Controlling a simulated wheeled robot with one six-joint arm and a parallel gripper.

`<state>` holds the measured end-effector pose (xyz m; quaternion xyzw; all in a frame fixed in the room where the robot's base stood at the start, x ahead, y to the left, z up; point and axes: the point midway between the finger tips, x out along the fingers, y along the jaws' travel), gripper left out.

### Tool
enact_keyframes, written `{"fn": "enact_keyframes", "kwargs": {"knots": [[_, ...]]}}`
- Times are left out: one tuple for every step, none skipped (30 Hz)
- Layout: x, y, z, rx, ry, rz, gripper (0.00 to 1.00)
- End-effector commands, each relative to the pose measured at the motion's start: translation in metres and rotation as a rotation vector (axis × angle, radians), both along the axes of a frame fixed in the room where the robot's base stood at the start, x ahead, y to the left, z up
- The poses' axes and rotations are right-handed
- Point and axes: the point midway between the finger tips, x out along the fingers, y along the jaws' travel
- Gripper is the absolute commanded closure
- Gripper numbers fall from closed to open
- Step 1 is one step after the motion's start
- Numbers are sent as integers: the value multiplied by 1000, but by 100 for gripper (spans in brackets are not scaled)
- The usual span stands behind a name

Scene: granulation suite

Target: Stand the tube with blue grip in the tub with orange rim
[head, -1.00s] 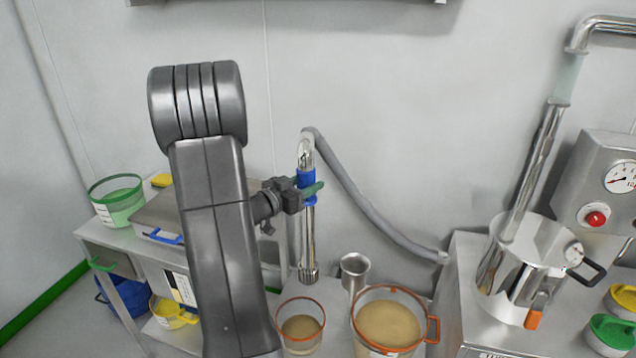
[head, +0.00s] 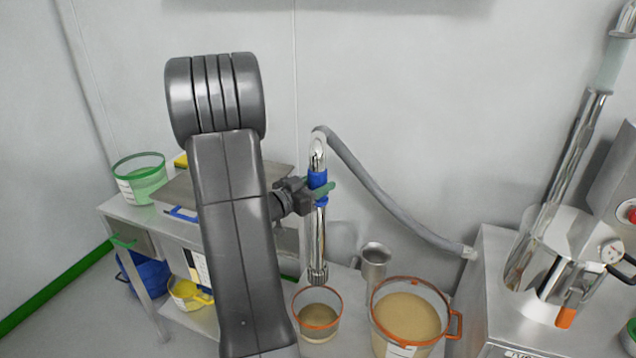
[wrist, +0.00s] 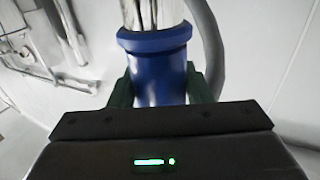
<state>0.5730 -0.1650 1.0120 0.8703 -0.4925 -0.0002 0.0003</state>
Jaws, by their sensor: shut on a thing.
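The steel tube (head: 318,237) with its blue grip (head: 317,180) hangs upright, a grey hose running from its bent top. My gripper (head: 309,191) is shut on the blue grip; the wrist view shows green fingers on both sides of the grip (wrist: 158,78). Two tubs have orange rims: a small clear one (head: 297,308) and a larger one with a side handle (head: 449,350), both holding tan material. The tube's lower end shows just above the small tub's back rim in the head view. Whether it is over the opening or behind it, I cannot tell.
The grey hose (head: 388,205) runs to a steel cabinet at right, bearing a steel pot (head: 560,262). A green-rimmed tub (head: 140,181) stands on the left bench. My arm hides part of the bench.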

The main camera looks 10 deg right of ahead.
Motion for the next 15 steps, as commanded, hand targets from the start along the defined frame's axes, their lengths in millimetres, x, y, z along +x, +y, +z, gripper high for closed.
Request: {"fn": "enact_keyframes", "kwargs": {"knots": [[0, 0, -11, -2, -1, 0, 100], [0, 0, -14, -1, -2, 0, 100], [0, 0, -19, -1, -2, 0, 100], [0, 0, -23, -1, -2, 0, 100], [0, 0, -26, -1, -2, 0, 100], [0, 0, -31, -1, -2, 0, 100], [0, 0, -34, -1, -3, 0, 100], [0, 0, -38, -1, -3, 0, 100], [0, 0, -42, -1, -3, 0, 100], [0, 0, -46, -1, -3, 0, 100], [0, 0, -49, -1, -3, 0, 100], [0, 0, -54, -1, -2, 0, 100], [0, 0, -57, -1, -2, 0, 100], [0, 0, -61, -1, -2, 0, 100], [0, 0, -65, 0, -1, 0, 100]]}}
